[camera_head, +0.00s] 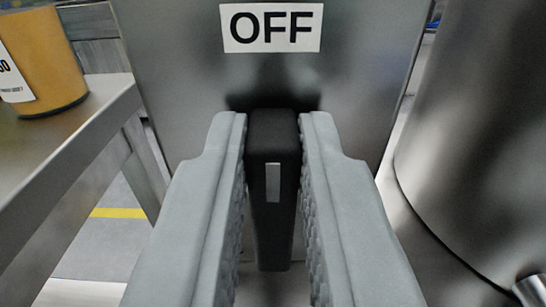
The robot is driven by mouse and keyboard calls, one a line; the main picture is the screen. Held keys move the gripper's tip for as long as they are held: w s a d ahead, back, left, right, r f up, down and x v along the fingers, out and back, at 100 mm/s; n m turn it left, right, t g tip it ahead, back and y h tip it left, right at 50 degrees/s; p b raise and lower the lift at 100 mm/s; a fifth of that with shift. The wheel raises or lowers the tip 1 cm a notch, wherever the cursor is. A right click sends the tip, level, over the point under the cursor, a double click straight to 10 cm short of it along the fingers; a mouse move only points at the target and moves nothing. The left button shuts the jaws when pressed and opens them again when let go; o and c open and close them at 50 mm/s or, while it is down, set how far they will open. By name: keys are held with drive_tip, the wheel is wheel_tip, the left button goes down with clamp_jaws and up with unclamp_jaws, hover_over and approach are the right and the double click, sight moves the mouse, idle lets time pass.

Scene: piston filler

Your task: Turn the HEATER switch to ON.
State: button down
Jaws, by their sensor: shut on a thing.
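A black switch knob (273,185) stands out from a grey metal panel (165,60) in the middle of the view. It is a long upright bar with a pale grey mark on its upper front face. A white label reading OFF (272,28) is on the panel above it. No HEATER or ON label shows. My gripper (274,120) is shut on the knob, with one grey ridged finger on its left side and one on its right. The fingertips are close to the panel, and the fingers hide the panel beside the knob.
A metal table (70,135) at the left bears an orange-yellow container (50,60) with a white label. A large curved metal vessel (480,140) stands close at the right. A yellow floor line (118,213) shows below the table.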

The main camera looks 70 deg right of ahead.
drive_tip(key=m, duration=0.4)
drive_tip(key=s+f+m, duration=0.1)
drive_tip(key=m, duration=0.4)
drive_tip(key=s+m, duration=0.1)
drive_tip(key=m, duration=0.3)
drive_tip(key=shift+s+d+f+m, duration=0.2)
drive_tip(key=shift+d+f+m, duration=0.1)
drive_tip(key=shift+d+f, duration=0.1)
drive_tip(key=shift+s+f+m, duration=0.1)
drive_tip(key=shift+f+m, duration=0.15)
drive_tip(key=shift+m, duration=0.8)
drive_tip(key=shift+f+m, duration=0.25)
drive_tip(key=shift+m, duration=0.8)
drive_tip(key=c, duration=1.4)
unclamp_jaws()
